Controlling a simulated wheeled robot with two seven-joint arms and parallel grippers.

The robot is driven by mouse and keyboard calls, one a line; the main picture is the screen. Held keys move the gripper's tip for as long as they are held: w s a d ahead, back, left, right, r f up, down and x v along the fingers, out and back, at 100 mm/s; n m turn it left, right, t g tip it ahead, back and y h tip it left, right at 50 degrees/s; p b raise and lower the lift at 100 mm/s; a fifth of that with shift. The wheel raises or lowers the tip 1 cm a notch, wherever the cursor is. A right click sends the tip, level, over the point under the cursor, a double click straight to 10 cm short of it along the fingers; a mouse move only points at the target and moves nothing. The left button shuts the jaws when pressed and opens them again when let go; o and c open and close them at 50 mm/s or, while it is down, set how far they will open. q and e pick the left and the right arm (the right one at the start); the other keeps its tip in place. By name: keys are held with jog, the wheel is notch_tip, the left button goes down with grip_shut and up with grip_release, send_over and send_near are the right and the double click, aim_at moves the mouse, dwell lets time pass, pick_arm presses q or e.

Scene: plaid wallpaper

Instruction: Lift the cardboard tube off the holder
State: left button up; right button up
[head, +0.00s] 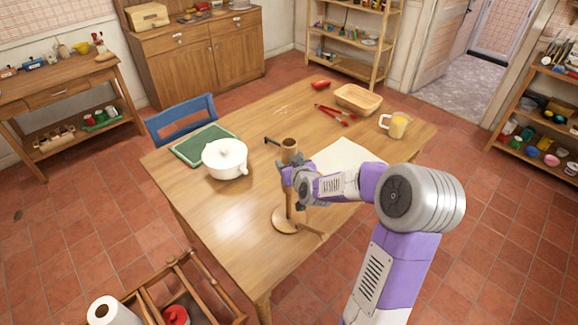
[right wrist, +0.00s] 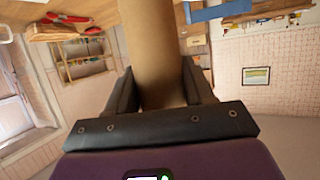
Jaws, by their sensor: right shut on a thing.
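The brown cardboard tube (head: 289,145) stands upright above my right gripper (head: 291,172) in the head view. In the right wrist view the tube (right wrist: 152,45) runs up between the two dark fingers of the right gripper (right wrist: 157,92), which is shut on it. The wooden holder (head: 284,221) has a round base on the near part of the table, below the gripper. An upright piece shows between gripper and base; my gripper hides part of it, so I cannot tell whether the tube is still around the post. My left gripper is not in view.
A pale sheet (head: 347,157), red-handled tool (head: 336,116), basket (head: 358,99) and mug (head: 394,126) lie right and behind. A blue chair (head: 183,121) stands left.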

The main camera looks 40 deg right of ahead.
aim_at(289, 153)
jog(key=shift+r+p, duration=1.05)
jog(key=shift+r, duration=1.1)
